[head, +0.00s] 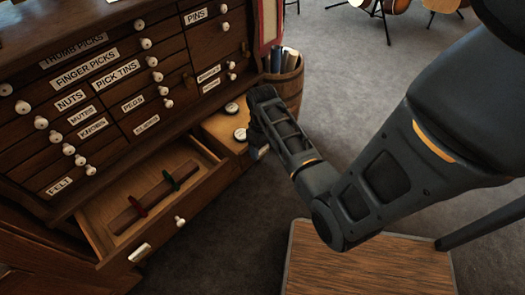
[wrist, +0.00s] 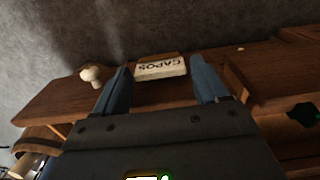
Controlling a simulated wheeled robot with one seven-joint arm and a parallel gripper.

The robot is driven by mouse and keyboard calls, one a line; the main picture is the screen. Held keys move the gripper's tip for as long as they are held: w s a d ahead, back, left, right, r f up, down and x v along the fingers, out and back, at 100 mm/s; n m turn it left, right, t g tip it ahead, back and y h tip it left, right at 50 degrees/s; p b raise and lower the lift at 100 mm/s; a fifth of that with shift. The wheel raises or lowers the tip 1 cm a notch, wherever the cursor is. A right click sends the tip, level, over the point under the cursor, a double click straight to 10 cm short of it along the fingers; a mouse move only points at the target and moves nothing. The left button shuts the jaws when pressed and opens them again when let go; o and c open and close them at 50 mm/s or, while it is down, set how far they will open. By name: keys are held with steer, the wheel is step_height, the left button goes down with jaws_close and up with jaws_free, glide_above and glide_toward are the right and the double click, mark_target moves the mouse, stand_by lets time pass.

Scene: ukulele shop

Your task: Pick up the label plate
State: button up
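The label plate (wrist: 162,68) is a small pale block lettered CAPOS, upside down in the wrist view. It sits at the wooden drawer front (wrist: 55,100), between the tips of my gripper (wrist: 160,78). My gripper is open, with one finger on each side of the plate and gaps visible. I cannot tell how the plate is fixed. In the head view my gripper (head: 257,138) is over the front of a small open drawer, and a pale bit of the plate (head: 261,152) shows below it.
A white knob (wrist: 92,75) stands left of the plate. A larger open drawer (head: 210,190) holds a bar with red and green clips. Round tins (head: 240,134) lie in the small drawer. A barrel (head: 290,85) stands behind; a wooden platform (head: 365,270) is in front.

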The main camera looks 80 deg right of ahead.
steer(key=c, duration=0.7)
